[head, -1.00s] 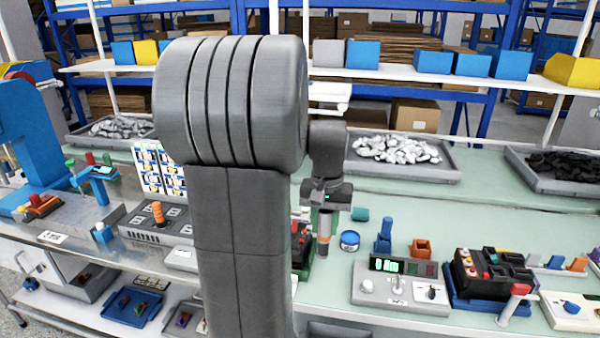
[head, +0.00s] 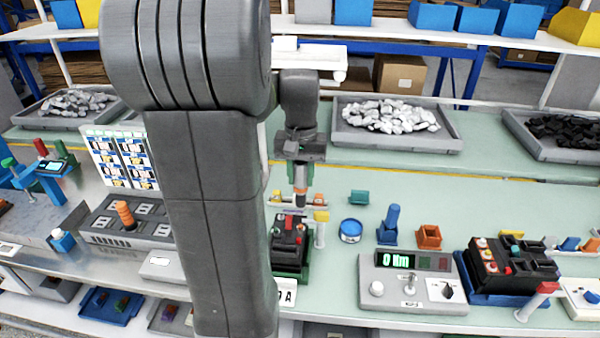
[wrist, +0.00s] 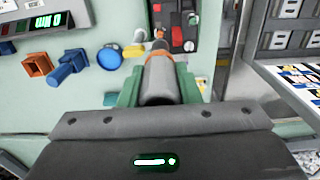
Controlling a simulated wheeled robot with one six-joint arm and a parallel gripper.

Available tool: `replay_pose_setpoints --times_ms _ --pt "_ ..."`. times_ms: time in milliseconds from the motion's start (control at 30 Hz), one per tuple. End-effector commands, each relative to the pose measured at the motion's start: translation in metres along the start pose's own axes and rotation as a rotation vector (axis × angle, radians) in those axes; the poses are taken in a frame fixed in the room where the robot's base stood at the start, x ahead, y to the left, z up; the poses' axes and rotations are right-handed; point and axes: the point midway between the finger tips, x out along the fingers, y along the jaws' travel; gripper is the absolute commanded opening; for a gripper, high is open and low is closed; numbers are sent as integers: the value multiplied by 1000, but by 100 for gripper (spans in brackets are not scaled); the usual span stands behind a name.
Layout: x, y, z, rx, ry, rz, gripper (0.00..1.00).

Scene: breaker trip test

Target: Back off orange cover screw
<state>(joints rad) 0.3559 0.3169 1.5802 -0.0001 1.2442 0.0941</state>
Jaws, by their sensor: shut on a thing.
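My gripper (head: 299,165) is shut on a grey driver with an orange band (head: 300,188). The driver points down over the back of a black breaker with red parts (head: 290,232), which sits in a green holder (head: 291,270). In the wrist view the driver (wrist: 159,80) lies between the green fingers, its thin tip towards the breaker (wrist: 178,22). Small orange pieces (head: 320,200) show near the tip on both sides. I cannot tell which is the orange cover screw, or whether the tip touches anything.
My arm hides the bench left of the breaker. A blue round tub (head: 350,231), a blue post (head: 392,226), an orange box (head: 428,237) and a grey meter unit (head: 413,287) stand to the right. A display panel (head: 125,160) stands at left.

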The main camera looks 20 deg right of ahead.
Motion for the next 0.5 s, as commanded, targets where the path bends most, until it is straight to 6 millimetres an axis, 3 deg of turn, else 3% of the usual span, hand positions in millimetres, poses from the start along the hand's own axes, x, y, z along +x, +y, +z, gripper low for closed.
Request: replay_pose_setpoints --times_ms 133,500 --pt "-2 0 1 0 0 0 7" --pt "27 0 1 0 0 0 7"
